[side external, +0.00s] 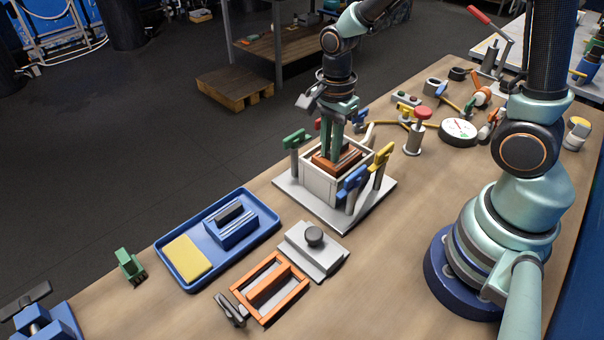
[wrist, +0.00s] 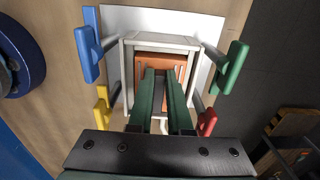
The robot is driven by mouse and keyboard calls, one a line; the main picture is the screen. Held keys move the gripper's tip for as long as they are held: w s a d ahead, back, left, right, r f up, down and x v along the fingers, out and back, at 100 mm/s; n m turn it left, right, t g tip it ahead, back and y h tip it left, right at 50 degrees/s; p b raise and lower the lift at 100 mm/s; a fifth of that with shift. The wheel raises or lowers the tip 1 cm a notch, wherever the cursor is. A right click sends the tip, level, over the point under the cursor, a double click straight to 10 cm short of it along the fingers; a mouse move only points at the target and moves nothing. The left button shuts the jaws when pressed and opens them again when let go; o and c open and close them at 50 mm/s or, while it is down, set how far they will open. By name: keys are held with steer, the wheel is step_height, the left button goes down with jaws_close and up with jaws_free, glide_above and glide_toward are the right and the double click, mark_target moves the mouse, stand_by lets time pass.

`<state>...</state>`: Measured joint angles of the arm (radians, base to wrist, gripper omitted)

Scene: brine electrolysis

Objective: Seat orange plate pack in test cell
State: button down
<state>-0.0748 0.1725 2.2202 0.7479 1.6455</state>
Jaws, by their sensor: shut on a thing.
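The orange plate pack (side external: 326,163) is inside the open top of the white, box-shaped test cell (side external: 318,188). Its top shows near the rim; how deep it sits and whether it touches the bottom is hidden by the walls. My gripper (side external: 333,153) points straight down into the cell, its green fingers shut on the pack. In the wrist view the pack (wrist: 160,58) lies within the cell's rim (wrist: 163,39), and the fingers (wrist: 164,74) cover its middle.
Green (side external: 295,141), blue (side external: 352,184), yellow (side external: 382,158) and red clamps (wrist: 207,122) stand around the cell. In front are a blue tray (side external: 172,277) with a blue pack and yellow pad, a grey knobbed lid (side external: 314,252), and an orange frame (side external: 264,257). A gauge (side external: 459,132) stands behind.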

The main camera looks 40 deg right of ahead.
steer(key=shift+f, duration=1.85)
steer(key=c, duration=0.8)
jaws_free()
steer(key=shift+f, duration=0.1)
steer(key=shift+c, duration=0.2)
